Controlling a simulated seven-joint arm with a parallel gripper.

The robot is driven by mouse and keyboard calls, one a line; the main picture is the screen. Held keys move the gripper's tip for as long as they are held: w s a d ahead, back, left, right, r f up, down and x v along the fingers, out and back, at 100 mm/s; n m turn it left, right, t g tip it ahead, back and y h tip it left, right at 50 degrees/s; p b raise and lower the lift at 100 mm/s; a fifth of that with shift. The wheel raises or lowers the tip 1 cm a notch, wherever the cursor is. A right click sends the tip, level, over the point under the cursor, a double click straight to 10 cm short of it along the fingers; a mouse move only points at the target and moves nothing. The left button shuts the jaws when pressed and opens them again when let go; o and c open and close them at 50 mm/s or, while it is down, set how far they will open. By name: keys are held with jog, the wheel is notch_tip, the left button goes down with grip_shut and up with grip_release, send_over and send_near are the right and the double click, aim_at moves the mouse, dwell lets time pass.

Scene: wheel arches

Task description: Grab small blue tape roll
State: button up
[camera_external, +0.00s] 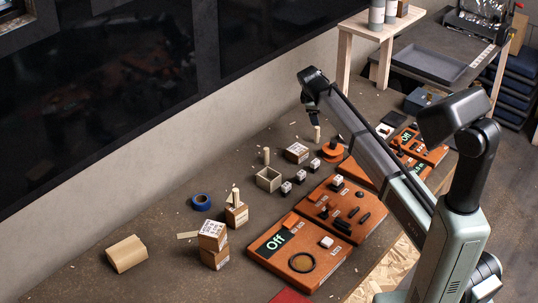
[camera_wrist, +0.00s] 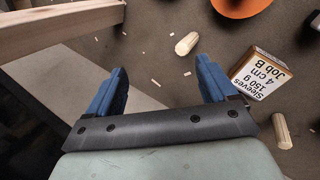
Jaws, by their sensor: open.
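The small blue tape roll (camera_external: 201,202) lies flat on the dark table at the left in the external view, left of a small wooden block with pegs. It does not show in the wrist view. My gripper (camera_external: 311,98) is raised over the far part of the table, well to the right of and beyond the roll. In the wrist view my gripper (camera_wrist: 160,75) has its two blue fingers wide apart with nothing between them.
Stacked labelled boxes (camera_external: 213,236) stand right of the roll, and a wooden block (camera_external: 126,253) lies left. An open wooden box (camera_external: 268,179) and orange panels (camera_external: 298,250) lie farther right. A wooden peg (camera_wrist: 186,43) and labelled box (camera_wrist: 262,73) lie below my gripper.

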jog(key=s+a+n+g+y, duration=0.15)
jog(key=s+a, duration=0.25)
jog(key=a, duration=0.4)
jog(key=s+a+r+n, duration=0.15)
jog(key=s+a, duration=0.25)
jog(key=a, duration=0.4)
jog(key=s+a+n+g+y, duration=0.15)
jog(key=s+a, duration=0.25)
jog(key=a, duration=0.4)
jog(key=n+g, duration=0.2)
jog(key=n, duration=0.4)
send_over(201, 196)
jog(key=s, duration=0.2)
jog(key=shift+m, duration=0.25)
notch_tip(201, 196, down, 7)
jog(key=shift+w+r, duration=0.1)
jog(key=shift+w, duration=0.05)
jog(key=shift+d+f, duration=0.1)
jog(key=shift+f, duration=2.6)
jog(key=shift+c, duration=0.4)
jog(key=c, duration=1)
